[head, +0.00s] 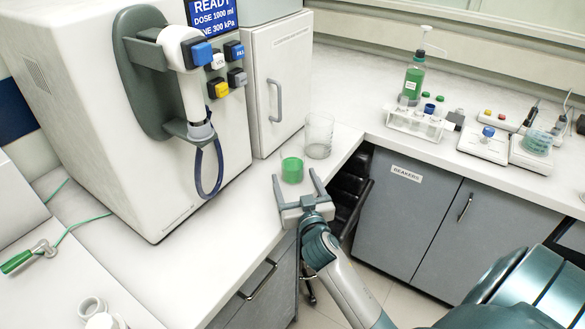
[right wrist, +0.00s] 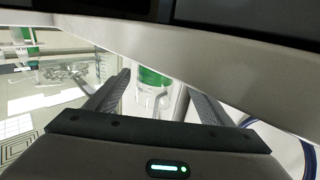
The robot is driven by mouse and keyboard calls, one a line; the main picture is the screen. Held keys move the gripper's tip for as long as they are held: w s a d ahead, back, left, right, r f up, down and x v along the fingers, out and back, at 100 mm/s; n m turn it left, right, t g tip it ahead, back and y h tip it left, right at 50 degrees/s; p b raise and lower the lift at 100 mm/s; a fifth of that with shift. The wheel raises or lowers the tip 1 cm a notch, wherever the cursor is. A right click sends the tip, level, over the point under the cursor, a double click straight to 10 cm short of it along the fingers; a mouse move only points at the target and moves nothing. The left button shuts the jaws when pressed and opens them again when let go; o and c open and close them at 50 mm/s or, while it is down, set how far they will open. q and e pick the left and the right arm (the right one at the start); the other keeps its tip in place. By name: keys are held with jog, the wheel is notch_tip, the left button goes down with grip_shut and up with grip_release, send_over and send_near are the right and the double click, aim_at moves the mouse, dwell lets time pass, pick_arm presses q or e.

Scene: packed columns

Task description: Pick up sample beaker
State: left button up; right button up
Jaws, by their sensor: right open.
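A small clear beaker with green liquid (head: 291,168), which looks like the sample beaker, stands upright on the white counter near its inner corner. It also shows in the right wrist view (right wrist: 153,90), between the two fingers and partly cut off by a pale edge. My right gripper (head: 295,179) is open and empty, its fingers pointing at the beaker from the counter's front edge. The fingertips are close to the beaker, one to each side; I cannot tell whether they touch it. My left gripper is in neither view.
A taller empty glass beaker (head: 318,135) stands just behind the green one. A large white dispensing machine (head: 120,130) with a hanging blue hose is to the left. A white cabinet (head: 280,85) stands behind. A tube rack (head: 417,122) and green bottle (head: 413,80) are on the right counter.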

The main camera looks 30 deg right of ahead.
aim_at(295, 174)
jog(key=shift+w+d, duration=0.1)
jog(key=shift+w, duration=0.15)
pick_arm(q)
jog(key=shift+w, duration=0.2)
pick_arm(e)
jog(key=x, duration=0.4)
jog(key=shift+s+d+r, duration=0.15)
jog(key=shift+d+r, duration=0.05)
jog(key=shift+d, duration=0.1)
jog(key=shift+w+d, duration=0.1)
jog(key=shift+w, duration=0.25)
jog(key=shift+w+d, duration=0.1)
jog(key=shift+w, duration=0.15)
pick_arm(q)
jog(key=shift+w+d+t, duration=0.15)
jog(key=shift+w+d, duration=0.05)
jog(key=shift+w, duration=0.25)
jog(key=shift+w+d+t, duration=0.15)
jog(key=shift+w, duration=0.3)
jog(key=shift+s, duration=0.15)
pick_arm(e)
jog(key=shift+c, duration=0.6)
